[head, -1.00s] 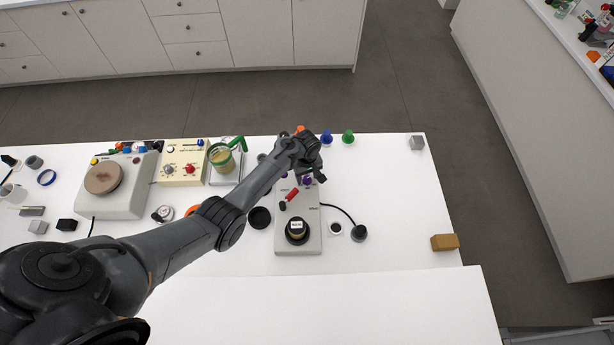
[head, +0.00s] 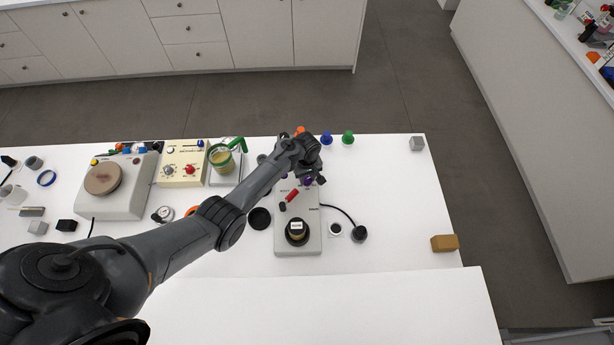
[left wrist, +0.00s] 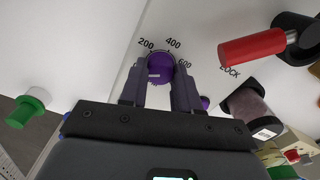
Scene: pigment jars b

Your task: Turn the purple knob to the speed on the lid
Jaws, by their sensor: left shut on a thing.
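The purple knob (left wrist: 160,68) sits on the grey machine (head: 284,243), by printed marks 200, 400 and 600. My left gripper (left wrist: 160,88) is shut on it, one finger on each side. A faint mark shows on the knob, but I cannot tell which number it points to. In the head view the purple knob (head: 307,181) shows just below my left gripper (head: 312,176). A dark-lidded jar (head: 296,227) stands at the machine's front. Its white label is too small to read. My right gripper is out of view.
A red lever (left wrist: 250,47) stands close to the knob, by the word LOCK. A beige box (head: 182,164) and a hotplate (head: 126,205) stand left. The table's right side is mostly clear.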

